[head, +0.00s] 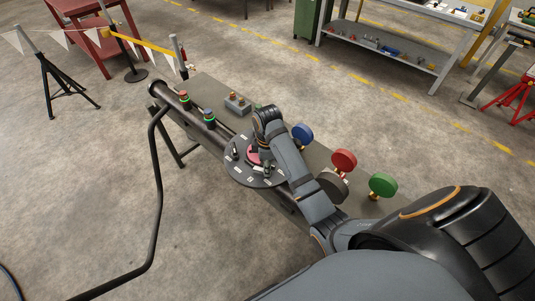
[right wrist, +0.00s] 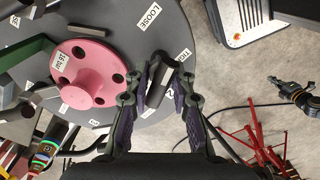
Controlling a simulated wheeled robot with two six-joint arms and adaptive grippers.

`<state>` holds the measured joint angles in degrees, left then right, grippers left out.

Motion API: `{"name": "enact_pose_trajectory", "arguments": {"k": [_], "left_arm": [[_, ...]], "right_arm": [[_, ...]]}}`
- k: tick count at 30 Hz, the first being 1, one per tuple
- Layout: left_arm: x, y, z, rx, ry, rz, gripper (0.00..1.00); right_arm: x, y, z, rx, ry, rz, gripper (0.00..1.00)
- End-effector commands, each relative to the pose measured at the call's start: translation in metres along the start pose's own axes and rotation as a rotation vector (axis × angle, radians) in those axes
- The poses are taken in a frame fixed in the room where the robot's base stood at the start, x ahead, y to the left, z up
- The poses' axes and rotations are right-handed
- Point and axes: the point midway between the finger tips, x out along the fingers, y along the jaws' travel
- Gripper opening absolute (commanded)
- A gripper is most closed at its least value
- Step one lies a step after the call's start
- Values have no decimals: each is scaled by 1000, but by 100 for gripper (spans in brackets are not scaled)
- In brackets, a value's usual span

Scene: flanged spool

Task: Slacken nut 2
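A dark grey round flange (head: 240,174) with a pink hub (head: 254,157) is on the bench in the head view. In the right wrist view the pink hub (right wrist: 85,75) lies left of my right gripper (right wrist: 166,70). The flange face bears white labels, one reading LOOSE (right wrist: 149,15) and a partly covered one beside the gripper. A dark bar-like nut handle (right wrist: 159,82) stands between the two fingers, which lie close on both sides. Contact is unclear. Which handle is number 2 is not readable. My left gripper is not in view.
A black pipe (head: 157,200) runs down the left. Two green-ringed posts (head: 209,118) stand beyond the flange. Open floor lies left of the bench.

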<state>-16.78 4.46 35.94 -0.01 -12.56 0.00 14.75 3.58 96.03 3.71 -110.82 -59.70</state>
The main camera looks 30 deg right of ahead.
Motion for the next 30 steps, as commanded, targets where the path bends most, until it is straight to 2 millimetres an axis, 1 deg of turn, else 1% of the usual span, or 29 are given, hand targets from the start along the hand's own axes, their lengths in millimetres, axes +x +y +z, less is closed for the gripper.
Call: {"name": "enact_pose_trajectory", "arguments": {"k": [1,5,12,15,18,20,23,25,30], "left_arm": [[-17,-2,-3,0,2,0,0],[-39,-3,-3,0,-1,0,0],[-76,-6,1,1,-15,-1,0],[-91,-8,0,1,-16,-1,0],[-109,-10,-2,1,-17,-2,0],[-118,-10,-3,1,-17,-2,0],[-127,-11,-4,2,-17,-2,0],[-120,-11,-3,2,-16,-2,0],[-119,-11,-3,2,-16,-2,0]], "right_arm": [[-10,0,0,-45,-1,-2,22],[-11,-1,0,-200,-1,-2,22],[-10,0,0,-528,0,-1,22],[-10,0,0,-633,0,-2,22],[-11,0,0,-474,0,-2,22],[-11,0,0,-386,0,-1,22],[-32,1,-1,-387,1,3,22],[-39,1,-1,-387,1,5,22],[-62,1,0,-387,1,4,22]]}}
